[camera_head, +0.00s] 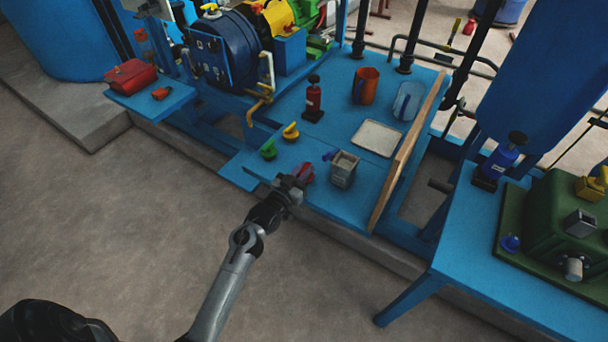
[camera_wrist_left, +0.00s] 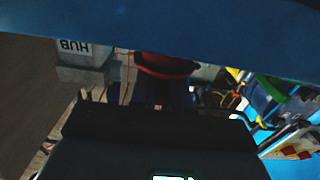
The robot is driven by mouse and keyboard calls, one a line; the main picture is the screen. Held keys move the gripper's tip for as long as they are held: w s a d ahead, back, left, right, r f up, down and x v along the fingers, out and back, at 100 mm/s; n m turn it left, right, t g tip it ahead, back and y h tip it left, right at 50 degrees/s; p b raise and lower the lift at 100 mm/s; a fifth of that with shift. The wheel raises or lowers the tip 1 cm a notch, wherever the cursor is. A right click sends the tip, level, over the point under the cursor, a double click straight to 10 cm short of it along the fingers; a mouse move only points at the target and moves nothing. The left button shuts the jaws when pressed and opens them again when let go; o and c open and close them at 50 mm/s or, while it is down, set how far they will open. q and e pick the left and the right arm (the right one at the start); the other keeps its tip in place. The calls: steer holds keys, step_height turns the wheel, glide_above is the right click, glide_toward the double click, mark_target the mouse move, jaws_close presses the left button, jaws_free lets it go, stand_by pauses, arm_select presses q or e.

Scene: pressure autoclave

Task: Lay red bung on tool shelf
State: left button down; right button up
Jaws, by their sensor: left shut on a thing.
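My left gripper (camera_head: 298,180) is shut on the red bung (camera_head: 306,172) at the front edge of the blue bench (camera_head: 300,210). The gripper hides part of the bung. In the left wrist view the red bung (camera_wrist_left: 166,65) shows partly below a dark blue band that covers the top of the picture. A small blue shelf (camera_head: 136,106) at the left carries a red toolbox (camera_head: 130,75) and a small orange-red item (camera_head: 161,93); it looks like the tool shelf. My right gripper is not in view.
A grey square container (camera_head: 343,169) stands just right of my left gripper. A wooden board (camera_head: 408,150) bounds the bench's right side.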

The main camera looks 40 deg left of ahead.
arm_select(q)
steer(key=shift+w+f, duration=0.1)
steer(key=shift+f, duration=0.1)
steer(key=c, duration=1.1)
jaws_free()
